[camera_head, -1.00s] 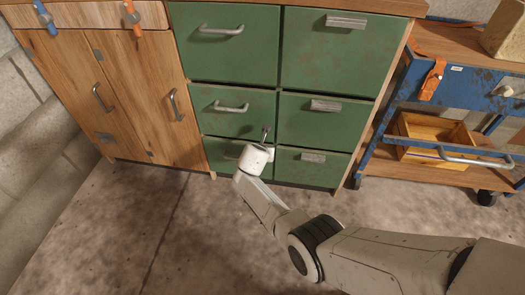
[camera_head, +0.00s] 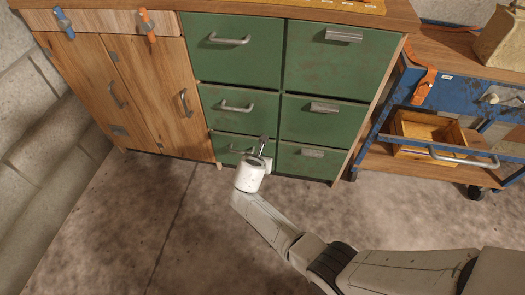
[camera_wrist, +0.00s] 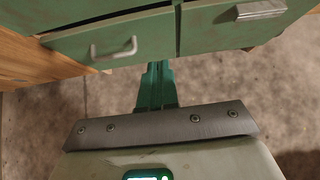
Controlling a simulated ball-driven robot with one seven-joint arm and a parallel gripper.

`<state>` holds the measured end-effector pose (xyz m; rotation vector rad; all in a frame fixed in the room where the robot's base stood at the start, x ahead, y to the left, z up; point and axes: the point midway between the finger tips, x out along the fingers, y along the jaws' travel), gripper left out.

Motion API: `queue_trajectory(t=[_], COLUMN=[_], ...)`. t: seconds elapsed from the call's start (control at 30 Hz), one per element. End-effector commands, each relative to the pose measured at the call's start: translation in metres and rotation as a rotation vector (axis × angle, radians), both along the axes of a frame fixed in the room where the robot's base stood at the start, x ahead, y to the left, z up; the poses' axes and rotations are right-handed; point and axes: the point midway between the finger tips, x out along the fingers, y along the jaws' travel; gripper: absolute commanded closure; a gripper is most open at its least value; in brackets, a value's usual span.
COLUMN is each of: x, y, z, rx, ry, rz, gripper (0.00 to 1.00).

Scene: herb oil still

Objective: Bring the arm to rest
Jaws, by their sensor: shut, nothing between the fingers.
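My gripper (camera_head: 262,146) is at the end of my extended arm, low in front of the green drawer cabinet (camera_head: 240,62). In the head view it overlaps the bottom left drawer, close to that drawer's handle; whether it touches the front cannot be told. In the wrist view, the narrow greenish fingers (camera_wrist: 155,82) are together and empty. They point towards the lower green drawer fronts (camera_wrist: 118,40), with a pale drawer handle (camera_wrist: 114,49) to their left.
A wooden cabinet (camera_head: 150,88) with two doors stands left of the drawers. A blue cart (camera_head: 455,92) stands at the right, with a wooden box (camera_head: 428,130) on its lower level. The concrete floor (camera_head: 120,230) at the left front is clear.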

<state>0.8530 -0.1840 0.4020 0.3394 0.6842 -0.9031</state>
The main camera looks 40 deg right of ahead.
Motion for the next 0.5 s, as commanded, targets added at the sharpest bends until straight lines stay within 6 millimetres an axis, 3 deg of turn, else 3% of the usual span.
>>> queue_trajectory(t=[0.37, 0.5], x=[-0.005, -0.025], y=[0.004, 0.001], z=[0.004, 0.004], rx=[0.006, 0.083], ry=[-0.004, -0.067], rz=[-0.009, -0.13], gripper=[1.0, 1.0])
